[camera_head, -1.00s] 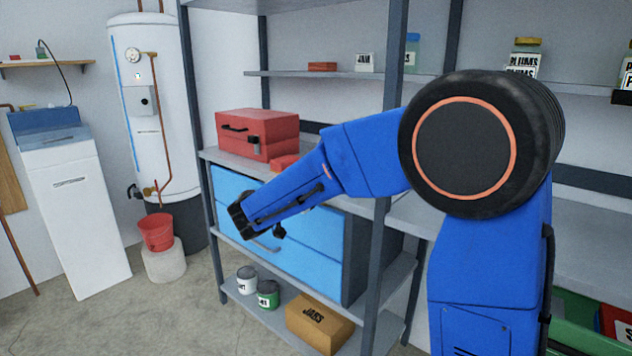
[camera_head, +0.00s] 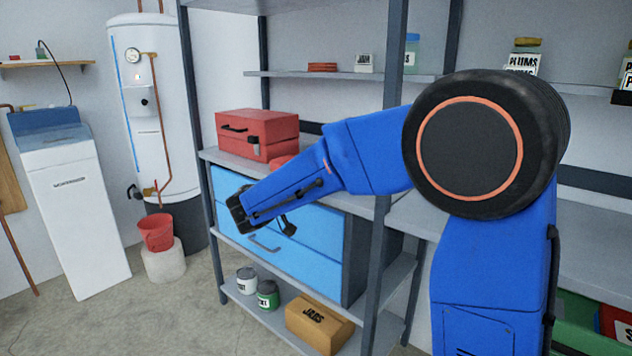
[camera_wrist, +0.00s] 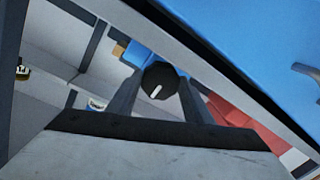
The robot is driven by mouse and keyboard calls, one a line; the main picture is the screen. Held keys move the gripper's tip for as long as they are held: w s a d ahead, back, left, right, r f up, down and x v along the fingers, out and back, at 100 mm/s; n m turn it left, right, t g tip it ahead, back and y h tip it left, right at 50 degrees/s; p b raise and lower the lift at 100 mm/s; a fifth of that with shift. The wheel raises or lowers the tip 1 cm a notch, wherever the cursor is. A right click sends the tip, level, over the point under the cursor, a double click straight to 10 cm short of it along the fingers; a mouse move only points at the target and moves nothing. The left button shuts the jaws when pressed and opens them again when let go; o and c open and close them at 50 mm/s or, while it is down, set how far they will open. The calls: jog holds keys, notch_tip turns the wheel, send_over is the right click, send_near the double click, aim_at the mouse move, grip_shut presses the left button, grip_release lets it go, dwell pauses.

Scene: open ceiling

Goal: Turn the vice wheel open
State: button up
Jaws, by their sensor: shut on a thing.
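My gripper (camera_head: 238,212) is in front of the blue drawer cabinet in the head view, at the end of the blue arm. In the wrist view its two grey fingers (camera_wrist: 160,86) are closed around a dark round knob (camera_wrist: 160,79) with a white mark on its face. I cannot tell for sure that this knob is the vice wheel; no vice body can be made out. In the head view the knob is hidden or too small to tell from the dark gripper.
The blue drawer cabinet (camera_head: 320,261) stands in a grey shelf rack; its upright (camera_head: 384,210) is close to the arm. A red toolbox (camera_head: 257,134) sits above it. Cans (camera_head: 267,295) and a cardboard box (camera_head: 319,323) are below. A red bucket (camera_head: 156,232) stands left.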

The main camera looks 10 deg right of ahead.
jog(key=shift+n, duration=0.3)
jog(key=o, duration=1)
jog(key=shift+a, duration=0.1)
jog(key=v, duration=1.7)
jog(key=shift+s, duration=0.2)
